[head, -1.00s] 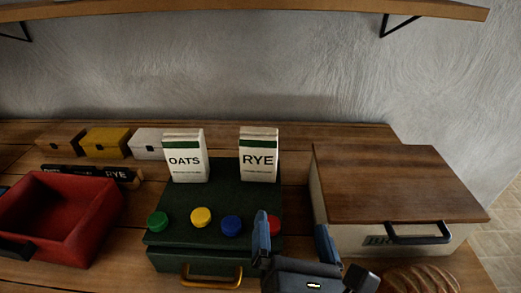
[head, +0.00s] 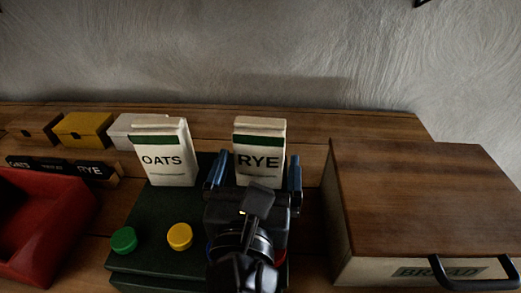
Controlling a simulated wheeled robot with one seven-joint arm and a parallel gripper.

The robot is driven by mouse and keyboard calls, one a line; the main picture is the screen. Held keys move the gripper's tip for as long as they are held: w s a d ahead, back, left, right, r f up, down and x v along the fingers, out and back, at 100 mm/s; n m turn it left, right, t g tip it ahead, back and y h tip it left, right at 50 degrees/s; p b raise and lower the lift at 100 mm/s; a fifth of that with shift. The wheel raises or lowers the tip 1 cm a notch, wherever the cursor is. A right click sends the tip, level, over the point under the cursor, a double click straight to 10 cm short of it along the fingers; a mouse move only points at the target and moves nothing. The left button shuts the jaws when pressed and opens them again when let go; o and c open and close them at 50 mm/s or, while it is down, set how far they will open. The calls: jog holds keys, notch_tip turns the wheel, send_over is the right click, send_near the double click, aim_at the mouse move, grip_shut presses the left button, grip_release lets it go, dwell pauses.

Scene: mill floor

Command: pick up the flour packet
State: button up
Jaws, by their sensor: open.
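Two white packets with green bands stand upright on a dark green box. The one labelled OATS (head: 163,158) is on the left and the one labelled RYE (head: 259,140) is on the right. No packet reads flour. My gripper (head: 254,172) is open, with blue fingers to the left and right of the RYE packet in the picture. I cannot tell whether the fingers reach fully around it or touch it. My gripper hides the lower part of the RYE packet and much of the green box (head: 160,215).
A green knob (head: 123,239) and a yellow knob (head: 180,236) sit on the box. A wooden-lidded bread bin (head: 425,195) stands close on the right. A red tray (head: 75,218) is at left. Small boxes, one yellow (head: 82,131), line the back left.

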aim_at(258, 157)
jog(key=w, duration=0.5)
jog(key=shift+d+r, duration=0.1)
jog(key=shift+d, duration=0.05)
jog(key=shift+c, duration=0.2)
jog(key=shift+s, duration=0.1)
jog(key=c, duration=1.1)
